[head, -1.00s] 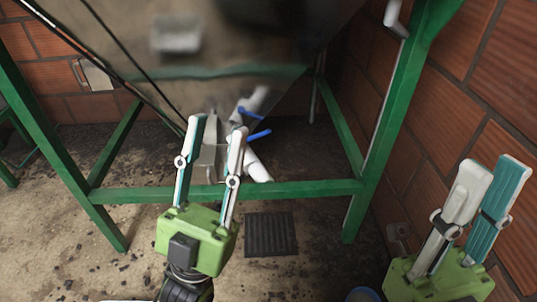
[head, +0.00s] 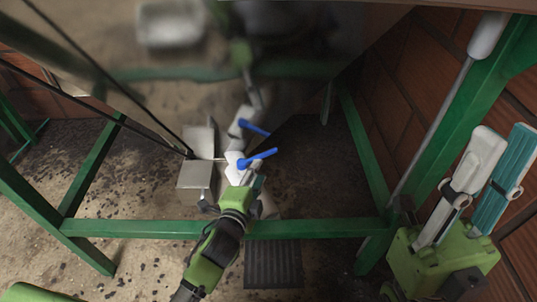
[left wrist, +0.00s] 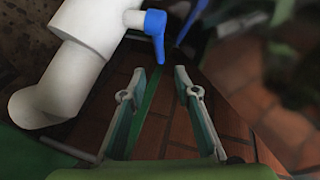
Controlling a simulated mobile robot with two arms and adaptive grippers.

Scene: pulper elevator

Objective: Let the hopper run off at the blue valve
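The blue valve handle (head: 258,158) sits on a white pipe (head: 268,205) under the steel hopper (head: 300,95). My left gripper (head: 250,182) reaches in just below the handle; its fingers are largely hidden in the head view. In the left wrist view its fingers (left wrist: 160,75) are open and empty. The white pipe (left wrist: 85,50) is at the left. My right gripper (head: 505,140) is open and empty at the right.
A second blue handle shape (head: 253,127) looks like a reflection in the hopper. Green frame legs and a crossbar (head: 320,228) surround the pipe; my left arm passes over the crossbar. A grey box (head: 195,175) stands left of the pipe. A dark floor grate (head: 273,265) lies below.

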